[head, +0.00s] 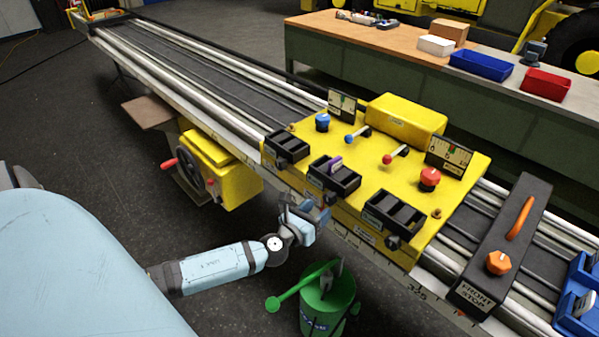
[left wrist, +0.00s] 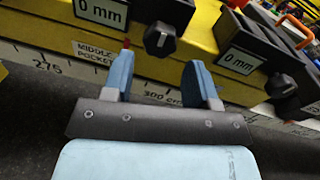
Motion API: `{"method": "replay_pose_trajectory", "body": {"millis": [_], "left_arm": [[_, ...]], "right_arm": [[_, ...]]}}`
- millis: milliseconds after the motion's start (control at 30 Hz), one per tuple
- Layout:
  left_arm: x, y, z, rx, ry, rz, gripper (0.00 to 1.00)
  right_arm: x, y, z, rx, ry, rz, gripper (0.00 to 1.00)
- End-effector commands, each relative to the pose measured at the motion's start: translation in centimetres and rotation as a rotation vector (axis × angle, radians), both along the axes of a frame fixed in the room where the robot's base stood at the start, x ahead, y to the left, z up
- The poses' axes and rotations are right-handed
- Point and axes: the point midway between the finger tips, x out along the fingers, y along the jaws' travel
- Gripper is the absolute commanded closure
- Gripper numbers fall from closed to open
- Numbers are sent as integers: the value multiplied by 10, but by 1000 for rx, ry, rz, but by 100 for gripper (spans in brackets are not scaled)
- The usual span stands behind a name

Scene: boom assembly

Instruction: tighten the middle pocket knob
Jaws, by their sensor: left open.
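The middle pocket (head: 346,180) is a black holder on the front edge of the yellow carriage, with a purple piece in it. Its black knob (left wrist: 160,39) shows in the left wrist view below a "0 mm" plate, beside the "MIDDLE POCKET" label (left wrist: 93,50). My left gripper (head: 318,211) is in front of and below this pocket. In the left wrist view its blue fingers (left wrist: 160,62) are apart and empty. The knob lies beyond the fingertips, between them in the picture, with no visible contact. My right gripper is not in view.
The right pocket (head: 395,213) has its own black knob (left wrist: 281,86). The left pocket (head: 287,146) is at the other end. A ruled rail (left wrist: 165,93) runs below the knobs. A green bucket (head: 327,306) stands below my gripper. A yellow handwheel unit (head: 232,184) is to its left.

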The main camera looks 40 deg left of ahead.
Motion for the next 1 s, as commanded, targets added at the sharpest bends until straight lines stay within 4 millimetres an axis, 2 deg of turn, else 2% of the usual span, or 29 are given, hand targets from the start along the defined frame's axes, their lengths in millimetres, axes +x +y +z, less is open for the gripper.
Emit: {"method": "replay_pose_trajectory", "body": {"millis": [33, 200, 400, 600, 1000], "left_arm": [[-14, 0, -3, 1, 3, -1, 47], [-49, 0, -2, 0, 3, 0, 47], [-74, 0, 0, 0, 1, 0, 47], [-81, 0, 2, 0, 0, 1, 47], [-81, 0, 2, 0, 0, 0, 47]], "right_arm": [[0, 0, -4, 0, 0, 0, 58], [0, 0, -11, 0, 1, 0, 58], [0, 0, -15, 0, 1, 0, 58], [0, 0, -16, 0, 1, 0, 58], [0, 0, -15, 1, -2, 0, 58]]}}
